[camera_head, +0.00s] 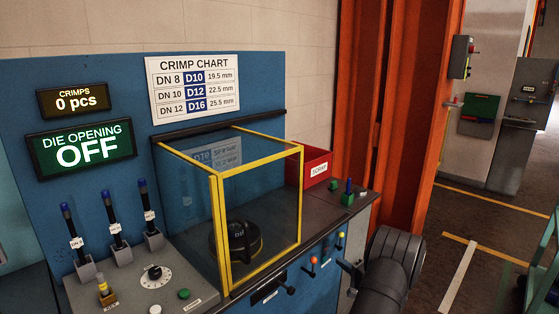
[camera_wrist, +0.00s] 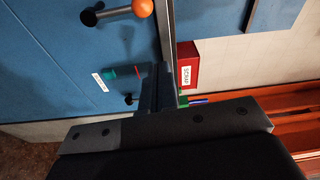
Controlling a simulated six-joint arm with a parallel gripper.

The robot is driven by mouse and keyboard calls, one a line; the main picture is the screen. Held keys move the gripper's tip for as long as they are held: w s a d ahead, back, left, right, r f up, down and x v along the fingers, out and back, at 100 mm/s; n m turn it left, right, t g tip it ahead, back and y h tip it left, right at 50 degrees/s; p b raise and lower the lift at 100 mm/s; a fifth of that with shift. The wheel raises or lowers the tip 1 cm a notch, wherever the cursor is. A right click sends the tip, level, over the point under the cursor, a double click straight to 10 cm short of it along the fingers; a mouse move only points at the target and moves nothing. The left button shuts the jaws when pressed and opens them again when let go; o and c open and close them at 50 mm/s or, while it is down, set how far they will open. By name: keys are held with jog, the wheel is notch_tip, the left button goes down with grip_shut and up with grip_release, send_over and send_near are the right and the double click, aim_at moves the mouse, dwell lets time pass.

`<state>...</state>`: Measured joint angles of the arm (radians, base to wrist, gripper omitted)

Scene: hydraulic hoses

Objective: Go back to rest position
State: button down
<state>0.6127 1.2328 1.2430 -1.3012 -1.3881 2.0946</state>
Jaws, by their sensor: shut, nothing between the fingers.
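My gripper (camera_wrist: 157,88) shows in the wrist view as dark fingers pointing away from the camera, closed together and empty. In the head view, my dark grey arm rises at the lower middle, beside the right end of the crimping bench. My gripper there is small and partly hidden by the arm, close to the bench's front side. It appears apart from the yellow-framed guard box (camera_head: 222,225), which stands on the bench with a black round die head (camera_head: 236,241) inside.
The red scrap bin (camera_head: 316,166) stands at the bench's right end and also shows in the wrist view (camera_wrist: 187,62). Small coloured knobs (camera_head: 311,262) stick out from the bench front. An orange post (camera_head: 410,120) stands behind my arm. Open floor lies at right.

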jog(key=w+a, duration=0.3)
jog(key=a, duration=0.4)
jog(key=shift+w+f, duration=0.15)
jog(key=shift+f, duration=0.15)
jog(key=c, duration=2.2)
grip_release()
jog(key=shift+a+f, duration=0.1)
